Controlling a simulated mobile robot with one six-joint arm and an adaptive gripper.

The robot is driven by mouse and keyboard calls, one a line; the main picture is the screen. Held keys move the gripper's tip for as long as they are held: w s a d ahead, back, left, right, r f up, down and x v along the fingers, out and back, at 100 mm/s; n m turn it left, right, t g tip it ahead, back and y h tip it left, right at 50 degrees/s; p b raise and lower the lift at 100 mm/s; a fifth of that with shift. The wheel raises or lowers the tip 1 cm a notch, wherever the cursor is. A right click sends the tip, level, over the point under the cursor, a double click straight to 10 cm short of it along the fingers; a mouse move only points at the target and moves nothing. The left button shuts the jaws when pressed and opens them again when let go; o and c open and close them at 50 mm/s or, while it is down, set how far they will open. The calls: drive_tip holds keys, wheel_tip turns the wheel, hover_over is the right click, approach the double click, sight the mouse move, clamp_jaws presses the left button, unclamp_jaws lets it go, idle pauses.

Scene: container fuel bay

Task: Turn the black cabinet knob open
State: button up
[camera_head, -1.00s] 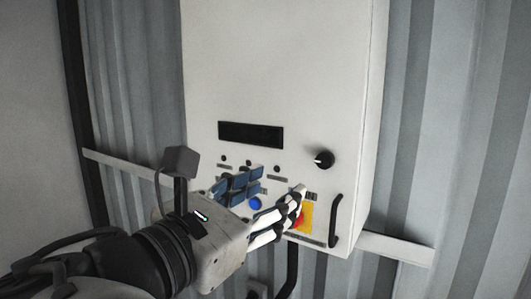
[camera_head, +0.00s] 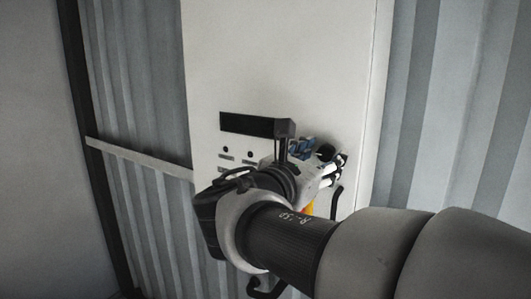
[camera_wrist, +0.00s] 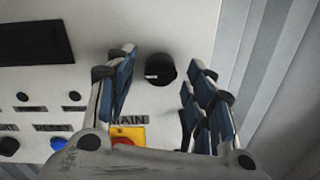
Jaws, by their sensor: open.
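The black knob (camera_wrist: 160,70) is on the cabinet's white front, with a pale pointer mark at its left side in the wrist view. In the head view the knob (camera_head: 326,152) is mostly hidden behind my gripper. My gripper (camera_wrist: 158,75) is open, with its blue-padded fingers on either side of the knob in the wrist view. I cannot tell whether either finger touches it. The gripper also shows in the head view (camera_head: 322,158) at the cabinet's right side. The white cabinet (camera_head: 280,60) is upright against the wall.
A red button on a yellow plate (camera_wrist: 128,134) marked MAIN is below the knob. A black handle (camera_head: 336,203) is below the knob. Corrugated wall (camera_head: 450,100) lies to the right.

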drive_tip(key=shift+w+d, duration=0.1)
drive_tip(key=shift+w, duration=0.05)
drive_tip(key=c, duration=1.1)
